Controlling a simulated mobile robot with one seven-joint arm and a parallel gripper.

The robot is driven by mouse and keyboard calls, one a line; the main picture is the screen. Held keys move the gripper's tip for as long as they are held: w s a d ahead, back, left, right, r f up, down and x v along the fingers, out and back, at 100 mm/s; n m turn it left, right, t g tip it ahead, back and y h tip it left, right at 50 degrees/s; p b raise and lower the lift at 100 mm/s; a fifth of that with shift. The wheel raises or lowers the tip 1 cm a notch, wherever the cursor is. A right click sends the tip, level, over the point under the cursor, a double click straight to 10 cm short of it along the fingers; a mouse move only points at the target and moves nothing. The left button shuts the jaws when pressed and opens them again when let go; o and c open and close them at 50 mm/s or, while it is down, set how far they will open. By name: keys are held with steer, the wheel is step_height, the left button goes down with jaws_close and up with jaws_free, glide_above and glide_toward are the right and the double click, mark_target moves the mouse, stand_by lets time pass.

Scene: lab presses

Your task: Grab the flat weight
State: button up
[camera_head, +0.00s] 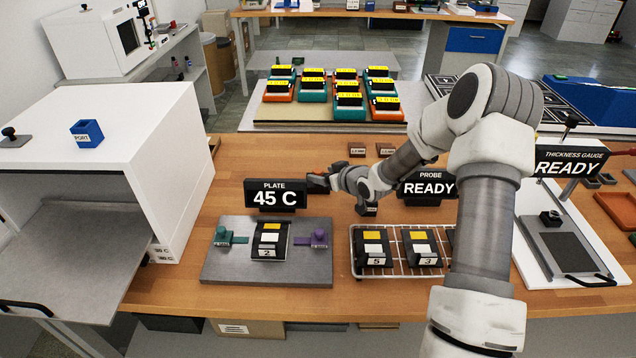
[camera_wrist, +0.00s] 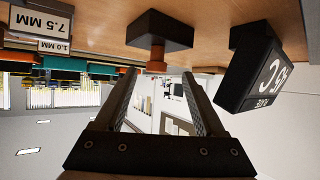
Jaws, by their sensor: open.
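A dark block with a brown knob (camera_wrist: 160,29), which looks like the flat weight, stands on the wooden table; the wrist view shows it upside down. My gripper (camera_wrist: 160,78) is open and empty, with one finger on each side of the line to the knob. The block lies just beyond the fingertips, and I see no clear contact. In the head view my gripper (camera_head: 328,180) is low over the table, just right of the plate sign (camera_head: 273,194). The block is small and hard to separate from the gripper there.
The plate sign (camera_wrist: 255,75) is close on the right in the wrist view. Small labelled blocks (camera_head: 357,150) stand behind my gripper. A heating plate (camera_head: 220,266) and a wire rack (camera_head: 355,240) with dark numbered holders are in front. The probe sign (camera_head: 428,187) is to the right.

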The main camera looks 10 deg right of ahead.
mark_target(318, 169)
steer(key=shift+d+x, duration=0.15)
steer(key=shift+x, duration=0.95)
steer(key=shift+d+x, duration=0.1)
steer(key=shift+x, duration=1)
steer(key=shift+w+r, duration=0.1)
steer(key=shift+w, duration=0.1)
jaws_close()
steer(key=shift+w+r, duration=0.1)
steer(key=shift+r, duration=0.1)
